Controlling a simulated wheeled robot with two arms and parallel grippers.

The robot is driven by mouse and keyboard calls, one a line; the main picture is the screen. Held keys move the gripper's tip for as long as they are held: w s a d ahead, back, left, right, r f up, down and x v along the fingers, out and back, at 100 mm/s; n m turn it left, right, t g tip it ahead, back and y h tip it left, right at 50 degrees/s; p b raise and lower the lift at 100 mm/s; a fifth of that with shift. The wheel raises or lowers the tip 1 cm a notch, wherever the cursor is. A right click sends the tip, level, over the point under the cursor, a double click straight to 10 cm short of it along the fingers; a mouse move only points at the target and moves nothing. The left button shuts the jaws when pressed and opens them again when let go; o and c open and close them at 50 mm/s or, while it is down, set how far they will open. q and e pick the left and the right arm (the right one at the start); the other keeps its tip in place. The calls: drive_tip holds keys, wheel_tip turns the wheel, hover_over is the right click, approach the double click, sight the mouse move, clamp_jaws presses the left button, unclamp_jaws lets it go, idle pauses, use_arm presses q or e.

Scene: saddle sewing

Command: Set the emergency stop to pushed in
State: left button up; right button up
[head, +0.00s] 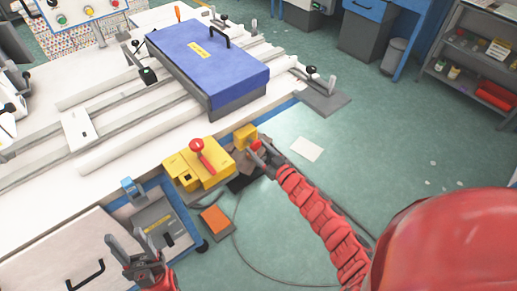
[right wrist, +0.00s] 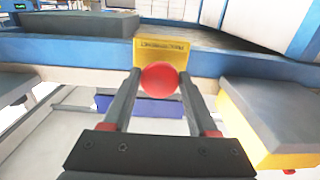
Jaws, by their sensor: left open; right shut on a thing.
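The emergency stop is a round red button (right wrist: 160,78) on a small yellow box (right wrist: 160,49) with printed text. In the head view the yellow box (head: 244,135) is at the table's front edge, with the red button (head: 256,145) facing my right arm. My right gripper (head: 260,151) is at the button; in the right wrist view its fingers (right wrist: 159,75) are shut on the button, one on each side. How deep the button sits is hard to tell. My left gripper (head: 134,250) is open and empty at the lower left, away from the button.
A blue-topped block (head: 205,60) lies on the white machine table behind. An orange-topped pedal (head: 216,218) and a cable are on the floor. Open floor lies to the right.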

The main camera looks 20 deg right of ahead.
clamp_jaws()
drive_tip(key=shift+w+a, duration=0.25)
drive_tip(key=shift+w, duration=0.3)
drive_tip(key=o, duration=0.6)
unclamp_jaws()
drive_tip(key=shift+r, duration=0.1)
drive_tip(key=o, duration=0.4)
drive_tip(key=shift+o, duration=0.2)
drive_tip(key=shift+d, duration=0.1)
